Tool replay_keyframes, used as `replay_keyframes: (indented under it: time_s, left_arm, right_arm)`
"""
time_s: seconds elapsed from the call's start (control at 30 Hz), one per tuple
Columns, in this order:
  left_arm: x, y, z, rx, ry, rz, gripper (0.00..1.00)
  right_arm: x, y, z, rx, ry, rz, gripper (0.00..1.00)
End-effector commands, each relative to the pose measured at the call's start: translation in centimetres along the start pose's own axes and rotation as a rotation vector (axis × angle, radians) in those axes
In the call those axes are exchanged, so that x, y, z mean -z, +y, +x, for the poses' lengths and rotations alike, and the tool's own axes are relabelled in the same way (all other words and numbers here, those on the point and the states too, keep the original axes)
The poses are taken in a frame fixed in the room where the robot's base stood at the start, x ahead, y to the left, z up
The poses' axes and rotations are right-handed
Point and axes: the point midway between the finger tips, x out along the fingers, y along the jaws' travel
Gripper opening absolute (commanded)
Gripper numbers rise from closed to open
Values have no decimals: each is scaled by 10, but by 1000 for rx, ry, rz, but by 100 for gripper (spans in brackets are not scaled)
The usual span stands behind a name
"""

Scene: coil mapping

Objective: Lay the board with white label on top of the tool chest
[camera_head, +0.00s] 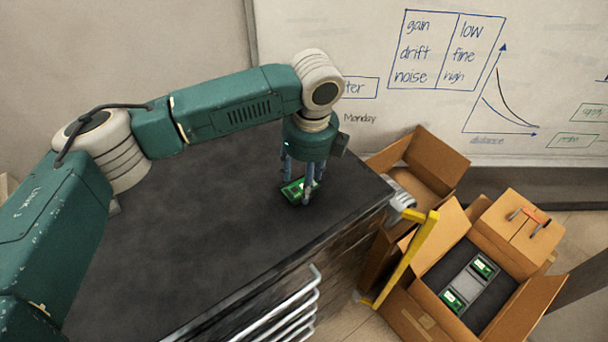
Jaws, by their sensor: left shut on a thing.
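My left gripper (301,188) points down over the tool chest near its right end. It is shut on a small green board (295,192), partly hidden by the fingers. The board is at or just above the dark top of the tool chest (210,215); I cannot tell whether it touches. A light patch shows on the board, but I cannot make out a label clearly. Two more green boards, one nearer (452,300) and one farther (485,267), lie on a grey strip inside the open cardboard box. My right gripper is not in view.
The open cardboard box (425,318) stands on the floor to the right. Another open box (420,165) is behind it. A yellow bar (408,258) stands beside the chest's right end. Silver drawer handles (290,312) line its front. The rest of the top is clear.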

Motion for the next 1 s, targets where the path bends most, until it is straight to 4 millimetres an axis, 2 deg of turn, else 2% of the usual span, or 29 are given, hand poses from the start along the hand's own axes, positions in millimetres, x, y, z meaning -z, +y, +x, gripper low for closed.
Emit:
replay_keyframes:
  time_s: [0.3,0.33,0.4,0.77,0.87,1.0]
  left_arm:
    - [0,0,2,1,0,0,14]
    - [0,0,2,1,-1,0,57]
    - [0,0,2,1,-1,0,70]
    - [0,-1,-2,2,-1,0,70]
    - [0,-1,-12,4,-1,0,70]
    - [-1,-2,-39,5,-3,0,70]
  right_arm:
    - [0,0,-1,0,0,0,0]
    - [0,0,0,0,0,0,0]
    - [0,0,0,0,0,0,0]
    - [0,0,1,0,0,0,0]
    - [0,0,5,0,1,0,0]
    - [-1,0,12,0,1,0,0]
